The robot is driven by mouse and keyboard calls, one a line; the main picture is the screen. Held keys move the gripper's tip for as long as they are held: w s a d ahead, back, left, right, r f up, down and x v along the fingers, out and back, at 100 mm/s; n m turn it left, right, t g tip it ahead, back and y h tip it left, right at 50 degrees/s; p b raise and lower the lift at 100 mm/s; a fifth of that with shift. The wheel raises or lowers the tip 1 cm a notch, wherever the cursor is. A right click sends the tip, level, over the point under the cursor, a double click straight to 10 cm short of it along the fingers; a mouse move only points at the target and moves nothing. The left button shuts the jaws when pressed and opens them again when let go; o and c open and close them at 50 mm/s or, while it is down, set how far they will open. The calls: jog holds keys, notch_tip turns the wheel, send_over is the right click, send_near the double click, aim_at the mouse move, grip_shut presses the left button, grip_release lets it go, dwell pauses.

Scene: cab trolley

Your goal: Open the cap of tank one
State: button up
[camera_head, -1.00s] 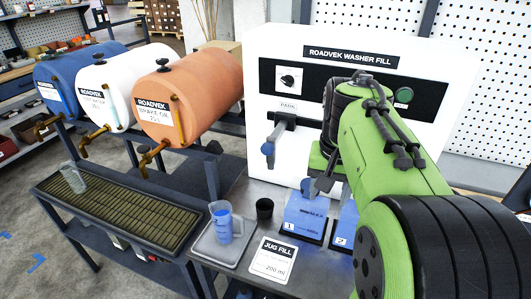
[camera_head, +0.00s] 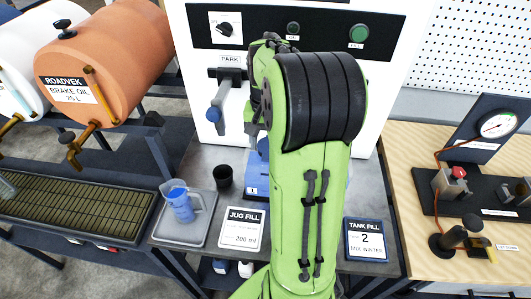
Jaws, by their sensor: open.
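Tank one, a blue box (camera_head: 256,168) with a "1" label (camera_head: 254,190), stands on the grey bench below the washer-fill panel. My arm covers its right part. Its cap cannot be made out clearly behind the arm. Tank two is almost wholly hidden behind the arm. My green and black arm crosses the middle of the view and bends over in front of the panel. My gripper is hidden behind it, so its place relative to the cap cannot be seen.
A jug with blue liquid (camera_head: 182,207) stands on a grey tray (camera_head: 178,232), near a black cup (camera_head: 223,176). A blue-handled tap (camera_head: 217,108) hangs from the white panel. Cards read "JUG FILL" (camera_head: 243,229) and "TANK FILL 2" (camera_head: 366,240). A gauge fixture (camera_head: 497,125) stands right.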

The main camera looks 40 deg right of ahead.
aim_at(266, 157)
jog(key=f, duration=0.3)
jog(key=shift+s+a, duration=0.1)
jog(key=shift+s, duration=0.1)
jog(key=shift+w+f, duration=0.1)
jog(key=shift+f, duration=0.3)
grip_shut()
jog(key=shift+r, duration=0.1)
